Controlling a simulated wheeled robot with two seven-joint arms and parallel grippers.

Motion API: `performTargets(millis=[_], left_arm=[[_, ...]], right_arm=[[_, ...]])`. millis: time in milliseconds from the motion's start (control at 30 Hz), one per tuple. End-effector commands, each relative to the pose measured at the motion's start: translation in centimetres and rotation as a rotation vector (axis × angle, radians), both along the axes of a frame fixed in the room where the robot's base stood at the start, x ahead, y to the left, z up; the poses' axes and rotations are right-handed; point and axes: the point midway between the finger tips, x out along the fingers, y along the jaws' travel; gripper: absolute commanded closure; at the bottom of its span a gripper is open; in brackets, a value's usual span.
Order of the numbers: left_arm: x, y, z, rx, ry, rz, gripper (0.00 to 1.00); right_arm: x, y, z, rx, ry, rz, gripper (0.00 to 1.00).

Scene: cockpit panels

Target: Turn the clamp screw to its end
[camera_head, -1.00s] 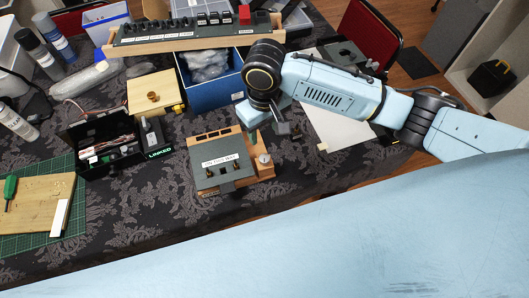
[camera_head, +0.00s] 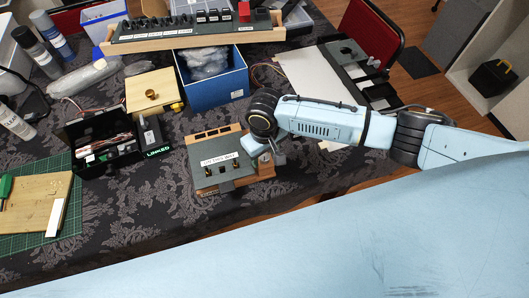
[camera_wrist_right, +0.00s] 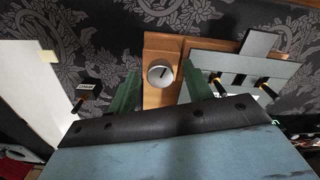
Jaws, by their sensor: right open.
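A round silver screw head (camera_wrist_right: 160,74) with a short dark mark shows in the right wrist view, on a wooden block (camera_wrist_right: 158,48). I take it as the clamp screw. Beside it is a grey labelled panel (camera_head: 218,162) with small toggles, also in the right wrist view (camera_wrist_right: 240,68). My right gripper (camera_wrist_right: 160,88) is open, with one green finger on each side of the screw head in the picture; I cannot tell whether they touch it. In the head view my right gripper (camera_head: 274,150) is at the block's right side and hides the screw. My left gripper is not in view.
A blue box (camera_head: 212,90) with a bag stands behind the panel. A black open box (camera_head: 88,128) and a wooden block with a brass knob (camera_head: 151,94) are to its left.

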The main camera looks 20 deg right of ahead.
Motion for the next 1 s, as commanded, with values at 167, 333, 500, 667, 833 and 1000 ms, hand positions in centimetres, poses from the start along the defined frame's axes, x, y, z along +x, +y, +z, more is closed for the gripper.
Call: performTargets(millis=[167, 333, 500, 667, 833, 1000], left_arm=[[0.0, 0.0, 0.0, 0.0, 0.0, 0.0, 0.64], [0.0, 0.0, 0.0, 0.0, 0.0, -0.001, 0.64], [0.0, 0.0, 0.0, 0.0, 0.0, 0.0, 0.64], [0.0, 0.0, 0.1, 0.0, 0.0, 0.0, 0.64], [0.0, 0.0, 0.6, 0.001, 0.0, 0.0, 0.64], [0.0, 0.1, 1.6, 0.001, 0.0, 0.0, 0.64]], right_arm=[[0.0, 0.0, 0.0, 0.0, 0.0, 0.0, 0.51], [0.0, 0.0, 0.0, 0.0, 0.0, 0.0, 0.73], [0.0, 0.0, 0.0, 0.0, 0.0, 0.0, 0.94], [0.0, 0.0, 0.1, 0.0, 0.0, 0.006, 0.94], [0.0, 0.0, 0.2, 0.0, 0.001, 0.049, 0.94], [0.0, 0.0, 0.3, -0.001, 0.002, 0.145, 0.94]])
